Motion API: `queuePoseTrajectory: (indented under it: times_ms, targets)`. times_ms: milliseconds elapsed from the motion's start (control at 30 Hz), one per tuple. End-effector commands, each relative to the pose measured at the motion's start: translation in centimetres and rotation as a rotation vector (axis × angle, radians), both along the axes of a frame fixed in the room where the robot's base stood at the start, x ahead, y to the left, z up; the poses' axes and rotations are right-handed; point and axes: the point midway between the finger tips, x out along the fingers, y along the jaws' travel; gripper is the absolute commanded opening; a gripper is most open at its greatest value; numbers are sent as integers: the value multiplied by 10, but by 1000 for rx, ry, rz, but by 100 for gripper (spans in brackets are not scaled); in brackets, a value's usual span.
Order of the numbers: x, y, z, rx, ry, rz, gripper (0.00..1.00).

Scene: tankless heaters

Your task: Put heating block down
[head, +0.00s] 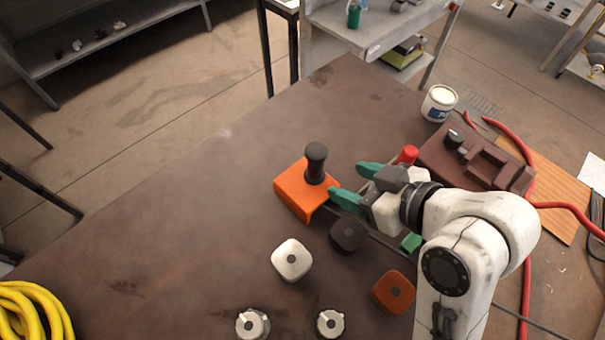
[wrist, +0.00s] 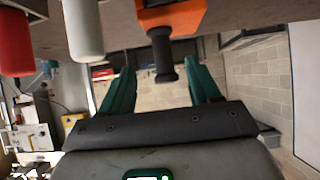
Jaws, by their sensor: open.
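The heating block appears to be the orange block (head: 296,198) with an upright black handle (head: 316,163). It sits flat on the brown table, left of my gripper (head: 347,183) in the head view. My gripper's teal fingers are open and empty, pointing at the block, with a gap to the handle. In the wrist view the block (wrist: 172,18) is at the top, upside down in the picture. Its handle (wrist: 162,55) shows between and beyond the fingers of my gripper (wrist: 159,65).
A white knob (head: 291,260), a dark knob (head: 349,234) and an orange-brown knob (head: 393,292) lie on the brown table (head: 180,240). A dark red case (head: 470,160) and a white tub (head: 439,103) stand at right. Yellow hose (head: 35,312) is at lower left.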

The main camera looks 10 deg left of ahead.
Motion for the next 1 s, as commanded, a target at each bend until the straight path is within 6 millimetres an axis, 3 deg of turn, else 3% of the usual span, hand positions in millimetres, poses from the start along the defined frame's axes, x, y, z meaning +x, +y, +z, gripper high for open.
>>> queuePoseTrajectory:
  times_ms: [300, 533, 800, 1000]
  targets:
    - [22, 29, -24, -1, 1, 2, 62]
    - [30, 40, -31, -1, 1, 2, 62]
    - [49, 67, -47, -1, 2, 2, 62]
    - [55, 74, -53, -1, 0, 1, 62]
